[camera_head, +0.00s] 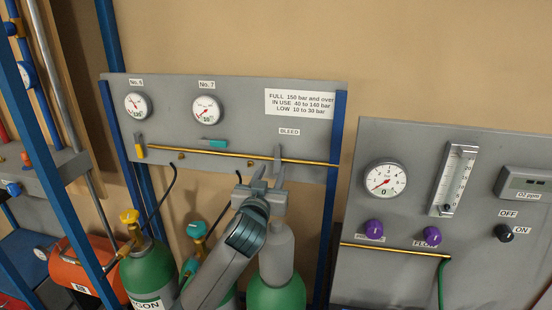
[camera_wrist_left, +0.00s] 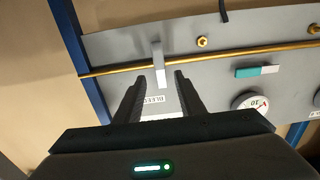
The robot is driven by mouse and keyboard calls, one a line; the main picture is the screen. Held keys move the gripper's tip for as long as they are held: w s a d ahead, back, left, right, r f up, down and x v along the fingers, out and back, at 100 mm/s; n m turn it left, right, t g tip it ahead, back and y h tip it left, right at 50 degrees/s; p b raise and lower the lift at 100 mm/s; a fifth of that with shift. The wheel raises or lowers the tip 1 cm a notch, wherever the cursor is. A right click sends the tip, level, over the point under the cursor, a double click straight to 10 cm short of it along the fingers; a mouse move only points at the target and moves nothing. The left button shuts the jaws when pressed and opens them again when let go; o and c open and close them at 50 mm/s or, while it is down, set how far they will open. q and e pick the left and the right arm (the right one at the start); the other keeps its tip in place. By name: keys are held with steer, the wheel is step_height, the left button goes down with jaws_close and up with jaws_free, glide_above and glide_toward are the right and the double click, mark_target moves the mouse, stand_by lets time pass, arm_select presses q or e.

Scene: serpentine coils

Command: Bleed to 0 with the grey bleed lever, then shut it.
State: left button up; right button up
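The grey bleed lever (camera_head: 277,153) sits on the brass pipe at the right of the grey panel, below the BLEED label (camera_head: 289,132). It stands roughly upright, across the pipe. In the left wrist view the lever (camera_wrist_left: 158,62) shows between the fingertips of my left gripper (camera_wrist_left: 159,77). That gripper (camera_head: 268,172) is open, with its fingers apart at the lever's end; I cannot tell whether either touches it. Gauge No. 7 (camera_head: 207,110) seems to show 10 on its face; gauge No. 6 (camera_head: 138,106) seems to show 120. My right gripper is out of view.
The brass pipe (camera_head: 235,154) carries a yellow lever (camera_head: 140,146) at left and a teal lever (camera_head: 213,144). Green cylinders (camera_head: 147,275) stand below. A second panel with a flow tube (camera_head: 453,180) and purple knobs (camera_head: 373,229) is at right. Blue posts (camera_head: 335,145) flank the panel.

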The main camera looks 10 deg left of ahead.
mark_target(277, 160)
arm_select(q)
steer(key=shift+w+p, duration=0.85)
steer(key=shift+w, duration=2.3)
steer(key=shift+c, duration=0.2)
jaws_close()
